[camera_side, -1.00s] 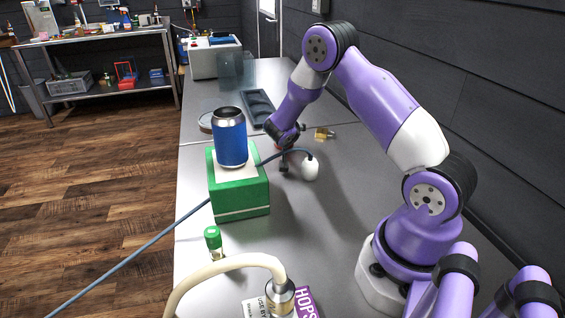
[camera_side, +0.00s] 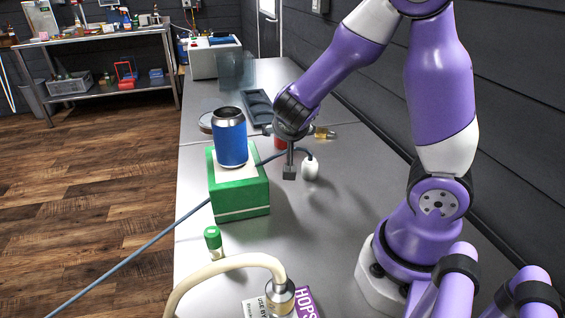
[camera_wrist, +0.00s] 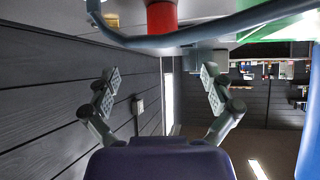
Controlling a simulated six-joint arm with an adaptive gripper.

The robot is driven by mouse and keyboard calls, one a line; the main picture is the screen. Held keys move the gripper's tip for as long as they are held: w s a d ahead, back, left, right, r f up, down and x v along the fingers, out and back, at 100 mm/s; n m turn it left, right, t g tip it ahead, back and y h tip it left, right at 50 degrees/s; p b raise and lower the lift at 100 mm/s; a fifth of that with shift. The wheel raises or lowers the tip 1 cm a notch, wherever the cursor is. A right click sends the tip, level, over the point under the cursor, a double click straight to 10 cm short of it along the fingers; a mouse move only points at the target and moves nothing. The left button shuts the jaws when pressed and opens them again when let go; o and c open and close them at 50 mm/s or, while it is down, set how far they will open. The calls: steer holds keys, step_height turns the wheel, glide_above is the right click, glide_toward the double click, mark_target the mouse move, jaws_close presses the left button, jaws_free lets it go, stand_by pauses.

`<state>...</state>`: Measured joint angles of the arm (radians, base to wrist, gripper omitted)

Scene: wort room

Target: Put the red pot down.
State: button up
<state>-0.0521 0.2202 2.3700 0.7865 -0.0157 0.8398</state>
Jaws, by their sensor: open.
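The red pot (camera_side: 280,142) stands on the grey bench, partly hidden behind my wrist in the side view. In the wrist view the red pot (camera_wrist: 162,17) is at the top middle, with a blue-grey cable (camera_wrist: 235,24) crossing in front of it. My gripper (camera_side: 289,173) is in front of the pot in the side view, and its tips look clear of the bench. In the wrist view my gripper (camera_wrist: 160,84) has its two fingers wide apart with nothing between them. The pot is beyond the fingertips, apart from them.
A blue can (camera_side: 230,138) stands on a green box (camera_side: 239,189) left of my gripper. A white bulb-shaped piece (camera_side: 309,171) on the cable is close beside my fingertips. A brass padlock (camera_side: 325,133) lies behind.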

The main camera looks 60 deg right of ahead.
steer(key=s+a+r+n+y, duration=0.4)
steer(key=s+a+n, duration=0.1)
steer(key=a, duration=0.3)
steer(key=s+a+r+n+y, duration=0.3)
steer(key=s+a+n+y, duration=0.2)
steer(key=a, duration=0.3)
steer(key=shift+r+n, duration=0.35)
steer(key=shift+n, duration=0.45)
